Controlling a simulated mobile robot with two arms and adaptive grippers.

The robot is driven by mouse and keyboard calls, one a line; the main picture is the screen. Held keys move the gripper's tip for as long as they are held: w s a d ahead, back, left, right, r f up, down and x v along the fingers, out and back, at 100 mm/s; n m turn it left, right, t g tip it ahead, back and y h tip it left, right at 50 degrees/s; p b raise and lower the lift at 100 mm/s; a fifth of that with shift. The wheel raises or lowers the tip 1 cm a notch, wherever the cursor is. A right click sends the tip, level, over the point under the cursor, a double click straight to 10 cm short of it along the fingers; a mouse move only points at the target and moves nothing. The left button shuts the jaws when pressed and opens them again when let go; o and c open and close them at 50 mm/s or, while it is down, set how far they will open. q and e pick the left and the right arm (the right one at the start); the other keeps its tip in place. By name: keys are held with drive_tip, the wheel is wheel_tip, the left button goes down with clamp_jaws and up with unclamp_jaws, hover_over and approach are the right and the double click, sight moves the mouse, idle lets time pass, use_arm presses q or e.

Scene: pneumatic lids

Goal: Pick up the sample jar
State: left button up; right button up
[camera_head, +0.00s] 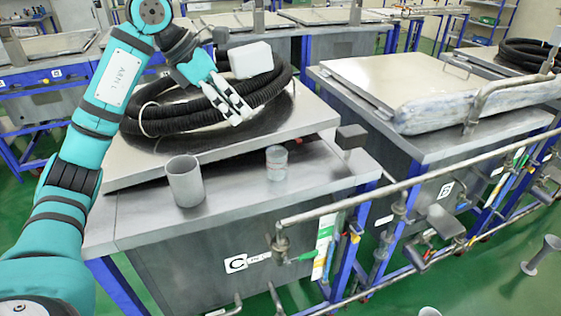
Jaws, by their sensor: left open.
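The sample jar (277,163) looks like a small, clear, round jar, upright on the steel bench top near its front edge, just right of the middle. My left gripper (236,116) is open and empty, above and left of the jar, in front of the black hose coil. It is clearly apart from the jar. The jar is in full view. My right gripper does not show.
A grey open cylinder (185,181) stands left of the jar. A raised metal lid (125,160) behind carries the black hose coil (165,119) and a white block (251,60). A pipe rail (355,194) runs along the bench front. Bare steel lies around the jar.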

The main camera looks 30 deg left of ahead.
use_arm(q)
drive_tip(key=p, duration=0.2)
approach(274, 150)
wheel_tip(274, 150, down, 2)
drive_tip(key=d, duration=0.3)
drive_tip(key=p+x, duration=0.2)
drive_tip(key=x, duration=0.3)
drive_tip(key=shift+w+f, duration=0.1)
drive_tip(key=shift+f, duration=0.2)
drive_tip(key=c, duration=1.3)
